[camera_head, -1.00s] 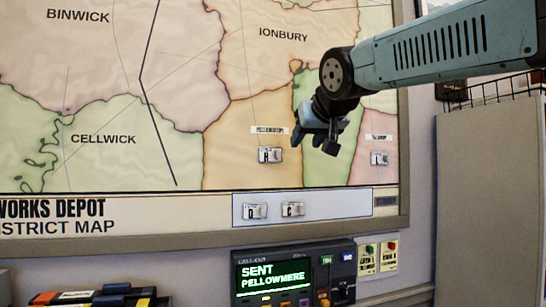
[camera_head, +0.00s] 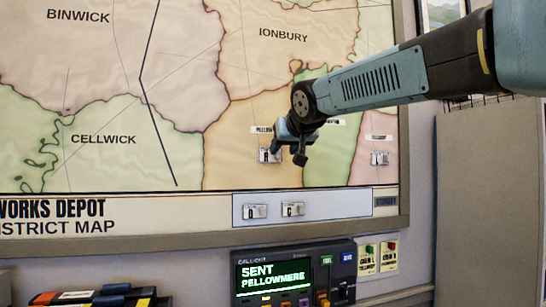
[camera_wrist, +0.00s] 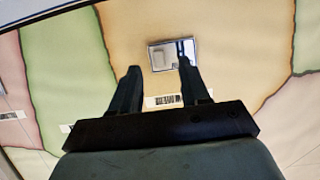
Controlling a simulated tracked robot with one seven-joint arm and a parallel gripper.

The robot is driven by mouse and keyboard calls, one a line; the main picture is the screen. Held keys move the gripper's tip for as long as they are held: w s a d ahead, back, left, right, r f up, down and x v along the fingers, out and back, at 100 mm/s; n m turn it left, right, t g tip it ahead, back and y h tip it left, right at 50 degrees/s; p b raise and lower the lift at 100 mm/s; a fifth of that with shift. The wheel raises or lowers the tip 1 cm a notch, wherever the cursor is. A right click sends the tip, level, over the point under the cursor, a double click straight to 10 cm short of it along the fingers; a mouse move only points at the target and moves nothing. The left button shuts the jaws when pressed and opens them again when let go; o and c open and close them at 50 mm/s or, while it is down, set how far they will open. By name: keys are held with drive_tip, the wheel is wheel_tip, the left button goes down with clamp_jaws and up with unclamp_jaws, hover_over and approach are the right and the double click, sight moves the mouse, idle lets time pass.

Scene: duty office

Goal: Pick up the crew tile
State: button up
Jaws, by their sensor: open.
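A small pale crew tile marked A (camera_head: 265,156) sits on the orange region of the wall map, partly covered by my gripper in the head view. It also shows in the wrist view (camera_wrist: 161,57), just beyond the fingertips. My gripper (camera_head: 289,153) is open and empty, in front of the map at the tile's right. In the wrist view my gripper (camera_wrist: 159,70) has its two fingers apart, with the right fingertip overlapping the tile's right part. I cannot tell whether it touches. Tiles D (camera_head: 255,211) and C (camera_head: 293,209) sit on the pale strip below.
Another tile (camera_head: 379,159) sits on the pink region at the right. A console (camera_head: 295,275) below the map reads "SENT PELLOWMERE". A grey cabinet (camera_head: 490,200) stands at the right. A label strip (camera_wrist: 163,100) lies near the tile.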

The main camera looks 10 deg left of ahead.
sight(280, 153)
drive_tip(key=x, duration=0.4)
drive_tip(key=shift+w+a+r, duration=0.1)
drive_tip(key=shift+w+r, duration=0.05)
drive_tip(key=shift+w, duration=0.25)
clamp_jaws()
